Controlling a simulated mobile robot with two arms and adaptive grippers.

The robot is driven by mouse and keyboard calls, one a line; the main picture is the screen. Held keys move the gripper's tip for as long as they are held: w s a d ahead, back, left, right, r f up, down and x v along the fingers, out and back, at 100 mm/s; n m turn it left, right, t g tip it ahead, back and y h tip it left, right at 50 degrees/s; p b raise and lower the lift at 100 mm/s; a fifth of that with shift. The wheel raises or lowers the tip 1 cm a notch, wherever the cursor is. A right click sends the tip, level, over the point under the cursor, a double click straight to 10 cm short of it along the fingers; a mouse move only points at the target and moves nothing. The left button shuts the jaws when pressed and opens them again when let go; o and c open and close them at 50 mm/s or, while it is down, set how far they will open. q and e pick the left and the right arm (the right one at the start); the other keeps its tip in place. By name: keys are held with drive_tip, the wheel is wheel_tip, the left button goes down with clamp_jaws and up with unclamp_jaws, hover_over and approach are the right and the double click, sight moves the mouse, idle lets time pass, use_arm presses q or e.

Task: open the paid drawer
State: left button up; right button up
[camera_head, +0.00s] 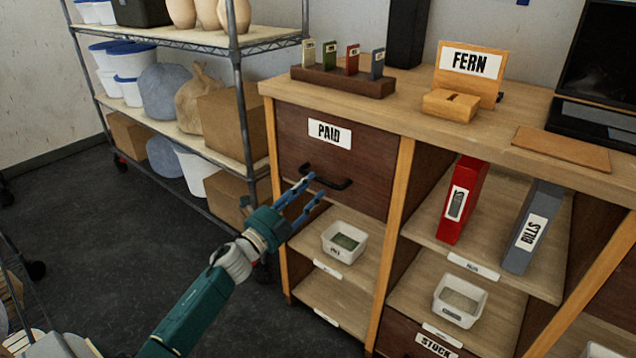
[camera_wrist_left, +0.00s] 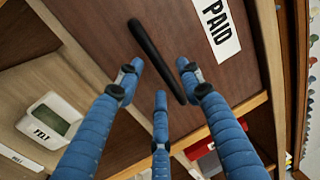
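The paid drawer (camera_head: 360,153) is a dark wood front at the upper left of the desk, flush with the frame and shut. It bears a white PAID label (camera_head: 330,133) and a black bar handle (camera_head: 326,177). My left gripper (camera_head: 306,193) is at the handle's left part, its blue fingers spread and pointing at it. In the left wrist view the handle (camera_wrist_left: 155,58) runs between the open fingers (camera_wrist_left: 160,85), with the label (camera_wrist_left: 217,28) to its right. I cannot tell whether any finger touches the handle. My right gripper is not in view.
Below the drawer is an open shelf with a small white bin (camera_head: 344,241). A red binder (camera_head: 461,200) and a grey binder (camera_head: 532,227) stand in the bay to the right. A wire shelf rack (camera_head: 238,90) stands at the left. The dark floor (camera_head: 90,240) before it is clear.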

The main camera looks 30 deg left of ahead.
sight(318, 181)
use_arm(q)
drive_tip(key=shift+x, duration=2.2)
drive_tip(key=shift+f, duration=0.1)
drive_tip(key=shift+c, duration=0.5)
clamp_jaws()
